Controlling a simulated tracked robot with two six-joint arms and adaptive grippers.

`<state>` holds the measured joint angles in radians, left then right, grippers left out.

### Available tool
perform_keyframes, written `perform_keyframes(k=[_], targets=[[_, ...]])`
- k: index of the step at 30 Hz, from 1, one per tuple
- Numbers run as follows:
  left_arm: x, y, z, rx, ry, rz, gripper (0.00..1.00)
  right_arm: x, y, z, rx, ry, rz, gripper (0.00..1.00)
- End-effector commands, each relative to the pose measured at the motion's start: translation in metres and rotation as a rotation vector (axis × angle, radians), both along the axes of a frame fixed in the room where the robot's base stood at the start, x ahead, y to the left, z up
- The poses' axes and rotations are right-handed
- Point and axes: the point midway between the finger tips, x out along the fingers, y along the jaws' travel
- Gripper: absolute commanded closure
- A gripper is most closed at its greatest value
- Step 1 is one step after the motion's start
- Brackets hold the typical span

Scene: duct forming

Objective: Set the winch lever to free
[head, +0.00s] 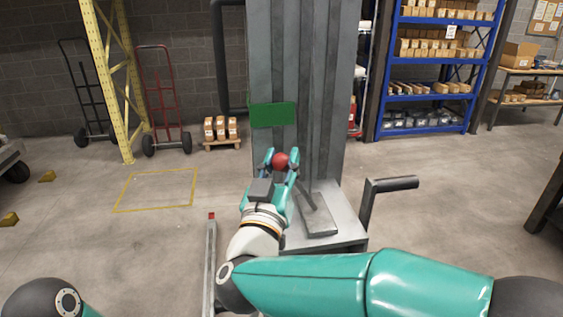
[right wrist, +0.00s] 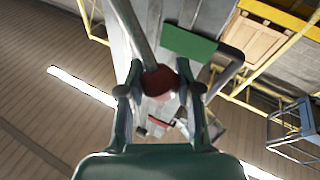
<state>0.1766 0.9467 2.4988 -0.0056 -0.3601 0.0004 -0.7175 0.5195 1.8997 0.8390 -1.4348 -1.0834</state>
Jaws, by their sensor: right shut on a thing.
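The winch lever is a grey rod with a red ball knob (head: 281,160), standing in front of a grey metal column. Its rod (head: 306,194) leans from a grey base up and left to the knob. My right gripper (head: 281,161) is shut on the red knob. In the right wrist view the knob (right wrist: 160,81) sits between the two fingertips, and the rod (right wrist: 139,32) runs up from it. A green plate (head: 273,114) is on the column above the knob; its lettering, if any, cannot be read. My left gripper is not in view.
The grey column (head: 327,90) rises behind the lever. A dark crank handle (head: 390,185) stands right of the base (head: 342,236). A low grey rail (head: 210,262) with a red end lies left of my right gripper. The floor farther left, with a yellow-outlined square (head: 157,190), is clear.

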Motion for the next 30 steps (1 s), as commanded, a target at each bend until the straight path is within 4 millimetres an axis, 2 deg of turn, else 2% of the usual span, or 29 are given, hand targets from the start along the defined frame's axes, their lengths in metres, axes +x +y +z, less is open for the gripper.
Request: perform_keyframes(k=[2, 3, 7, 16, 20, 23, 30], targets=[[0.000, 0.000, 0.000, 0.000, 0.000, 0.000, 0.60, 0.000, 0.003, -0.004, 0.000, 0.009, 0.009, 1.00], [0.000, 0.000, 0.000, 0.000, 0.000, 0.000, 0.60, 0.000, 0.004, -0.005, -0.001, 0.010, 0.010, 0.61], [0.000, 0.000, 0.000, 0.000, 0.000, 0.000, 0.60, 0.000, 0.003, -0.004, -0.001, 0.008, 0.008, 0.40], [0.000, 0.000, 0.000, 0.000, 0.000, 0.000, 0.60, 0.000, 0.002, -0.002, -0.001, 0.005, 0.005, 0.40], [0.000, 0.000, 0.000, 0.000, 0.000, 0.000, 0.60, -0.006, 0.005, -0.003, -0.002, 0.004, 0.006, 0.40], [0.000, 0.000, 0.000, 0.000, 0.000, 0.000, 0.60, -0.017, 0.008, -0.007, -0.002, 0.005, 0.008, 0.40], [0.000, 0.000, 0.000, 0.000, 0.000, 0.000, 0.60, -0.061, 0.022, -0.019, -0.002, 0.006, 0.012, 0.40]])
